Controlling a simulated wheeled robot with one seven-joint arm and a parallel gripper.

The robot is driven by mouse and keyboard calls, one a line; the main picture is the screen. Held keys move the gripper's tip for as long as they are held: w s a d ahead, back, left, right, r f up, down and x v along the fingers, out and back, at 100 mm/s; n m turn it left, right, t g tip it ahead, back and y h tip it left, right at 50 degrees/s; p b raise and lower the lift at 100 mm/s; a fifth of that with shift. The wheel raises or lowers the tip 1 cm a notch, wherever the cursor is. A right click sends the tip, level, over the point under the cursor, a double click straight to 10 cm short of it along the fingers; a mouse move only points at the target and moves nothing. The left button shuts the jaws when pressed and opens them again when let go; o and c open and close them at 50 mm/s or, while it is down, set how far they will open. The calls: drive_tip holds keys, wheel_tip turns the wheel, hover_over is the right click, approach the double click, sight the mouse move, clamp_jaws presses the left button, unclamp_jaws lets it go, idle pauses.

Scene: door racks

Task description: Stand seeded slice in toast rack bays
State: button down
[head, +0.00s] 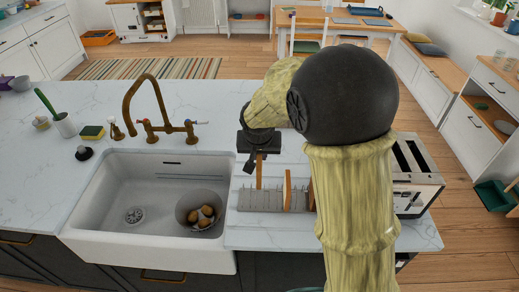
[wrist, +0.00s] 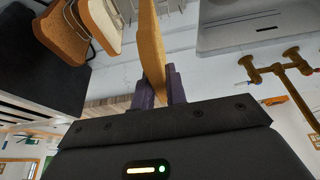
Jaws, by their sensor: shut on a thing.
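My gripper (head: 258,152) is shut on a brown bread slice (head: 259,171), upright and edge-on, above the left part of the toast rack. The same slice shows between the fingers (wrist: 158,88) in the wrist view (wrist: 152,45). Seeds cannot be made out on it. The grey toast rack (head: 262,208) stands on the counter right of the sink. Another slice (head: 287,190) stands upright in it, and a third (head: 311,195) is at its right end, partly behind my arm. The wrist view shows a brown slice (wrist: 60,35) and a paler slice (wrist: 101,26). Whether the held slice touches the rack is unclear.
A toaster (head: 420,182) stands right of the rack, partly hidden by my arm. The white sink (head: 130,185) lies left, with a bowl (head: 184,208) of brown items inside. A brass tap (head: 150,125) rises behind it.

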drive_tip(key=shift+s+d, duration=0.1)
drive_tip(key=shift+f+b, duration=1.65)
drive_tip(key=shift+f, duration=0.65)
drive_tip(key=shift+d+f+b, duration=0.1)
drive_tip(key=shift+f+b, duration=0.4)
drive_tip(key=shift+f, duration=0.15)
drive_tip(key=shift+f+b, duration=1.25)
drive_tip(key=shift+f, duration=0.15)
drive_tip(key=shift+s+a+f, duration=0.1)
drive_tip(key=shift+a+f, duration=0.05)
drive_tip(key=shift+a, duration=0.05)
drive_tip(key=shift+d, duration=0.1)
